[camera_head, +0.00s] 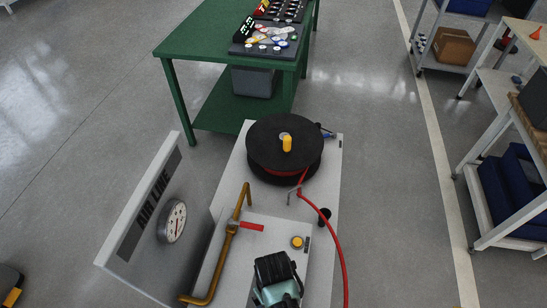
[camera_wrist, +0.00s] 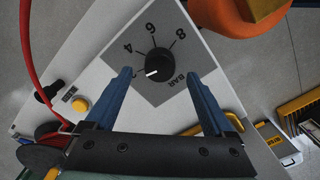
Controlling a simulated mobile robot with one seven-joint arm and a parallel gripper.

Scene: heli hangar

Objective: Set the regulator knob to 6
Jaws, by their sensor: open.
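In the wrist view the regulator knob (camera_wrist: 160,62) is black and round, on a grey dial plate (camera_wrist: 163,92) marked 4, 6, 8 and BAR. Its white pointer (camera_wrist: 152,73) points to the lower left, below the 4 and away from the 6. My gripper (camera_wrist: 158,75) is open, with one blue finger on each side of the knob and visible gaps between. Whether the fingertips reach down to the knob's height is unclear. In the head view what seems to be my gripper's black and teal body (camera_head: 277,275) covers the knob.
The white cart top (camera_head: 233,170) carries a black hose reel (camera_head: 285,145), a brass pipe (camera_head: 232,240) with a red lever, a yellow button (camera_head: 297,242) and a red hose (camera_head: 335,240). A gauge panel (camera_head: 140,220) stands left. A green table (camera_head: 190,43) stands behind.

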